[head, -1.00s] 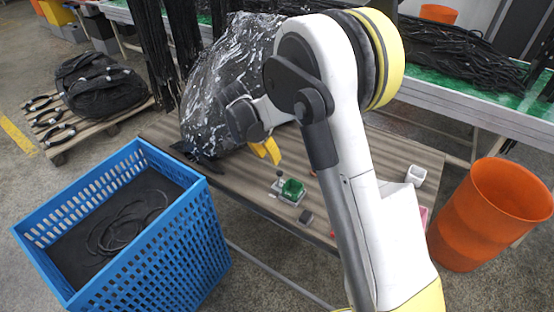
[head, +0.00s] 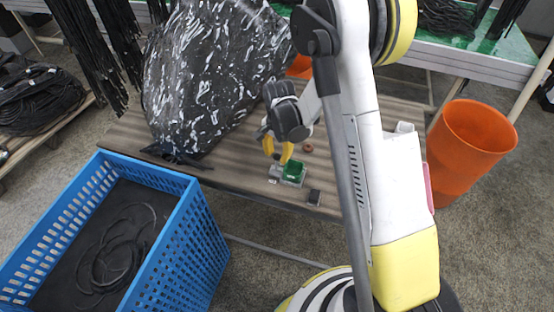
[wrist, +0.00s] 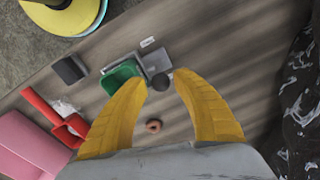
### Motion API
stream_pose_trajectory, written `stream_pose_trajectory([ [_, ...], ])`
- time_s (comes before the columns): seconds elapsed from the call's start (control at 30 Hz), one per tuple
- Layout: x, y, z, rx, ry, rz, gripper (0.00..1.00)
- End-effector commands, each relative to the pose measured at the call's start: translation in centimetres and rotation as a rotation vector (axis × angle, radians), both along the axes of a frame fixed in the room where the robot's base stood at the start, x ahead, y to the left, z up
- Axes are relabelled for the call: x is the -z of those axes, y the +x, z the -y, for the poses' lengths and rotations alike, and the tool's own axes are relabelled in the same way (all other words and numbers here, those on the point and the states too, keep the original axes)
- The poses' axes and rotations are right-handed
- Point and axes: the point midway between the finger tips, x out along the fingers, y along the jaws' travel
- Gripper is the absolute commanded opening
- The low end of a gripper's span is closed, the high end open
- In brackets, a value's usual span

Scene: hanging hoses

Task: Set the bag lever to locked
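A small device with a green block (head: 293,169) on a light grey base (head: 276,170) sits on the table near its front edge. The wrist view shows the green block (wrist: 121,76), the grey base (wrist: 156,62) and a dark round knob (wrist: 160,82), which looks like the lever's end. I cannot tell which way the lever is set. My gripper (head: 277,152) is above the device, its two yellow fingers apart and empty. In the wrist view the knob lies between the gripper's fingertips (wrist: 164,77); I cannot tell whether they touch it.
A large black plastic bag (head: 205,80) stands on the table (head: 240,193) left of my gripper. A small dark block (head: 314,197) and a brown ring (wrist: 153,126) lie nearby. A blue crate (head: 190,250) is at front left, an orange bin (head: 468,150) at right.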

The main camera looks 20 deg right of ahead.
Motion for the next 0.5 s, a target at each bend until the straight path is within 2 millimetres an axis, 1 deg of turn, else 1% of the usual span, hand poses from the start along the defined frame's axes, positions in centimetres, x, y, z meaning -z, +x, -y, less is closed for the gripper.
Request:
stream_pose_trajectory([
  [0.03, 0.75, 0.02, -0.02, 0.000, 0.000, 0.000, 0.33],
  [0.13, 1.41, 0.03, -0.03, 0.000, 0.000, 0.000, 0.33],
  [0.43, 1.62, 0.03, -0.04, 0.000, 0.000, 0.000, 0.33],
  [0.47, 1.62, 0.03, -0.04, 0.000, 0.000, 0.000, 0.32],
  [0.5, 1.61, 0.04, -0.03, 0.000, -0.001, 0.001, 0.20],
])
